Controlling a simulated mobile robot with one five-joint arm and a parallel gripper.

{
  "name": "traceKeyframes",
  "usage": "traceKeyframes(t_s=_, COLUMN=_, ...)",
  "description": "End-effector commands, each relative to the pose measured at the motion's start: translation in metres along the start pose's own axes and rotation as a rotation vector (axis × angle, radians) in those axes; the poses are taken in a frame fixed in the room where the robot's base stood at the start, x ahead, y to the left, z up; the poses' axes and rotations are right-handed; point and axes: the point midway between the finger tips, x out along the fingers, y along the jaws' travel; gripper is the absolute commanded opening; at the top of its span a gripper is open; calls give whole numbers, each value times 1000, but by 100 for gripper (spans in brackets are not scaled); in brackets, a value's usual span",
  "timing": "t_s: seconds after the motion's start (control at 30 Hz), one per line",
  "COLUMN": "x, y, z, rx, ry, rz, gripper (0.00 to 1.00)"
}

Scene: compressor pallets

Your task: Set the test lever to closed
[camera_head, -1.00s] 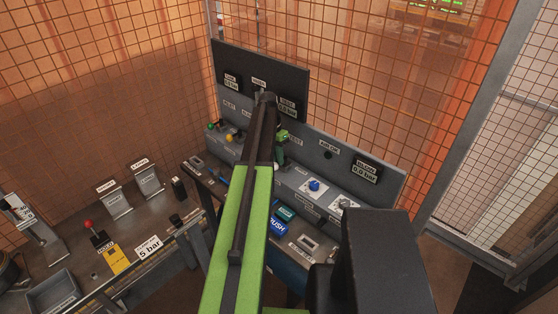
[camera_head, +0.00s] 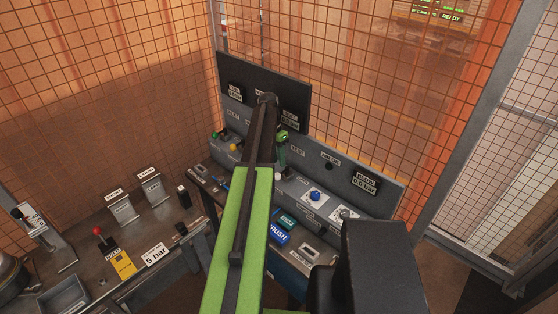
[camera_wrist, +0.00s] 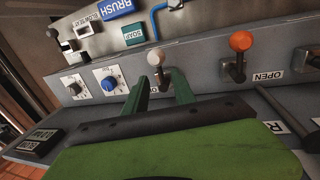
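A lever with a white knob (camera_wrist: 155,57) stands on the grey panel in the wrist view, in line with the gap between my gripper's fingers. I take it for the test lever, but no label beside it is readable there. My gripper (camera_wrist: 161,78) is open, with one green finger on each side of the lever's line. I cannot tell whether either finger touches it. In the head view my gripper (camera_head: 282,146) is above the panel near a small TEST label (camera_head: 297,151), largely hidden by my arm. A pale knob (camera_head: 281,177) shows just below it.
An orange-knobbed lever (camera_wrist: 240,43) with an OPEN label (camera_wrist: 267,76) stands to the right in the wrist view. A blue knob (camera_wrist: 109,84) lies to the left. A bench with a red-knobbed lever (camera_head: 98,231) is at left. Mesh fencing (camera_head: 370,80) stands behind the panel.

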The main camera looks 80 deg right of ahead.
Motion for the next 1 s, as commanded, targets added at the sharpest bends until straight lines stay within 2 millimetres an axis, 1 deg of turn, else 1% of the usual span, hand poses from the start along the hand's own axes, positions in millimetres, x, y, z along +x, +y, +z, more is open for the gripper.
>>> traceKeyframes(t_s=0.03, x=-24, y=2, z=0, rx=-1, ry=0, rz=0, gripper=32)
traceKeyframes(t_s=0.1, x=-41, y=2, z=0, rx=-1, ry=-1, rz=0, gripper=32)
traceKeyframes(t_s=0.4, x=-108, y=1, z=0, rx=-1, ry=-2, rz=0, gripper=32)
traceKeyframes(t_s=0.5, x=-122, y=1, z=0, rx=-1, ry=-3, rz=0, gripper=32)
traceKeyframes(t_s=0.6, x=-127, y=0, z=0, rx=0, ry=-3, rz=0, gripper=32)
traceKeyframes(t_s=1.0, x=-124, y=0, z=0, rx=0, ry=-3, rz=0, gripper=32)
